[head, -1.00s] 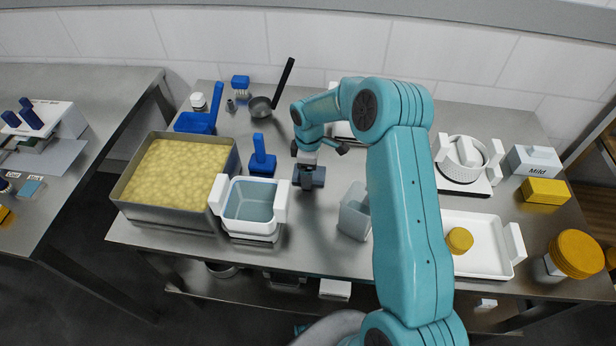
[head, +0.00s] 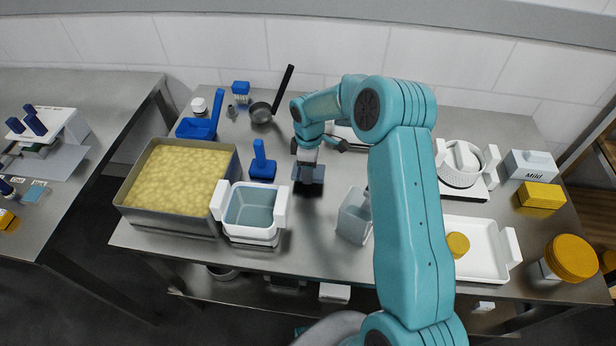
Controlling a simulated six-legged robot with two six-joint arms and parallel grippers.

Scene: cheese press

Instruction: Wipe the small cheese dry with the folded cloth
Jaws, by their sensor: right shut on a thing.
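The small cheese (head: 457,245) is a yellow disc lying in the white tray (head: 487,266) at the right of the steel table. My right gripper (head: 307,184) is near the middle of the table, left of the tray and well away from the cheese. It is shut on a blue-grey piece, the folded cloth (head: 319,173), which the fingers partly hide. I cannot tell whether the cloth touches the table. My large teal arm link covers the left part of the tray. My left gripper is out of view.
A translucent container (head: 353,222) stands between the gripper and the tray. To the left are a white-handled tub (head: 252,233), a blue tool (head: 262,165) and a vat of curd (head: 127,194). A larger yellow wheel (head: 572,256) stands at the far right.

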